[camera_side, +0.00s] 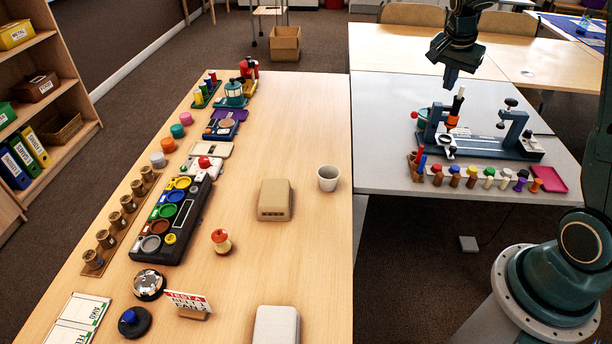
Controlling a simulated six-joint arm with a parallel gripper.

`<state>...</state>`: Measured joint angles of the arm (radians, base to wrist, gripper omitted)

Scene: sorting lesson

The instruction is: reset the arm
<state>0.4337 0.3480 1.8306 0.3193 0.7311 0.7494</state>
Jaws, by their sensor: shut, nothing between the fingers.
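My gripper (450,78) is at the top right in the side view, pointing down above the grey table (385,130). Its fingers are together with nothing between them. Below it stands a dark upright piece with an orange lower part (455,111), on or by a blue-grey fixture (490,145). The fingertips look apart from this piece, though the exact gap is hard to judge from this angle. My arm's base is at the lower right.
In front of the fixture is a row of several small coloured pegs (455,177) and a pink tray (550,179). The wooden table (318,109) holds a white cup (328,178), a beige box (275,200), a dark panel of coloured dishes (172,222) and a bell (149,284). Its back right is clear.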

